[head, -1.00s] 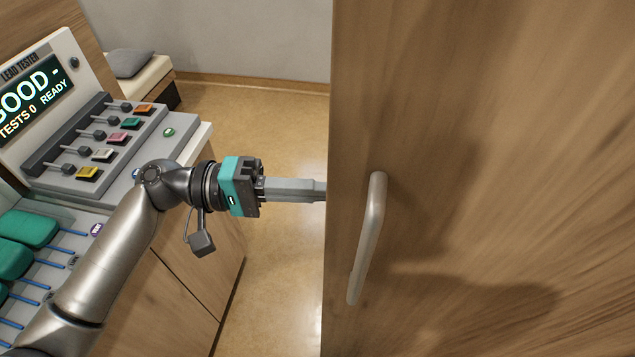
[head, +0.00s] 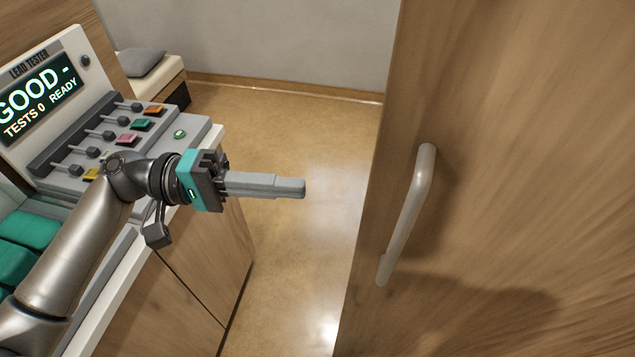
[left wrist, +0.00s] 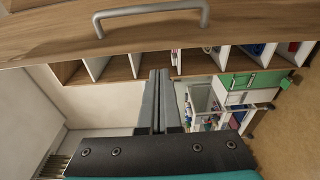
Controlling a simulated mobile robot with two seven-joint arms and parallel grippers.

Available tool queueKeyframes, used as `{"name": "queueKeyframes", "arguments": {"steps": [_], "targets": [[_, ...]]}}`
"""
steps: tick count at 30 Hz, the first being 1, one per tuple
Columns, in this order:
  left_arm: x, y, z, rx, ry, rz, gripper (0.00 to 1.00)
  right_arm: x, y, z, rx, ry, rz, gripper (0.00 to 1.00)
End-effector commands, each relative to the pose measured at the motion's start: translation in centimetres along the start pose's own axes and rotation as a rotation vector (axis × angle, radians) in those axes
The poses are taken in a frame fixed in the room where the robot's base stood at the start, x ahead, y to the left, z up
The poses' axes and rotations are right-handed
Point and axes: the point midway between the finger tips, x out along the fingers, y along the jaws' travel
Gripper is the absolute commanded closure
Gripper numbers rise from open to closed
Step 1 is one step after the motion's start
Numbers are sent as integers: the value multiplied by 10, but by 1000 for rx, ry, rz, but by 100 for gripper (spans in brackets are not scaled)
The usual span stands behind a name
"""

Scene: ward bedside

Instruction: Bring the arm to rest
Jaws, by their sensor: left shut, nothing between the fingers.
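My left gripper (head: 303,188) reaches out to the right from the left arm in the head view. Its fingers are together with nothing between them. It is in free air in front of the lead tester's cabinet, its tips apart from the wooden door (head: 480,230) on the right. In the left wrist view the two grey fingers (left wrist: 160,75) lie side by side, pointing toward the door and shelves. The right gripper is not in view.
The door's metal handle (head: 408,215) stands out to the right of my fingertips. The lead tester (head: 75,135), with levers and coloured blocks, stands close behind my arm at left. Open floor (head: 290,130) lies between cabinet and door. A wooden shelf unit (left wrist: 205,65) shows in the left wrist view.

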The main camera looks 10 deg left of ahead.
Motion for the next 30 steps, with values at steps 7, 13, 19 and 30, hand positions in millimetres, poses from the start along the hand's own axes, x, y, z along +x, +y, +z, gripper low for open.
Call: {"name": "queueKeyframes", "arguments": {"steps": [7, 13, 19, 30], "targets": [[-14, 0, 3, 0, -1, 1, 100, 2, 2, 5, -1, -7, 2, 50], [-15, -7, -1, -6, 18, -8, 100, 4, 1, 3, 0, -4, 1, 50], [-26, -92, -41, -70, 211, -135, 100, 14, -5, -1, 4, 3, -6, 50], [-87, -368, -46, -188, 554, -691, 100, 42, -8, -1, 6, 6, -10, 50]]}}
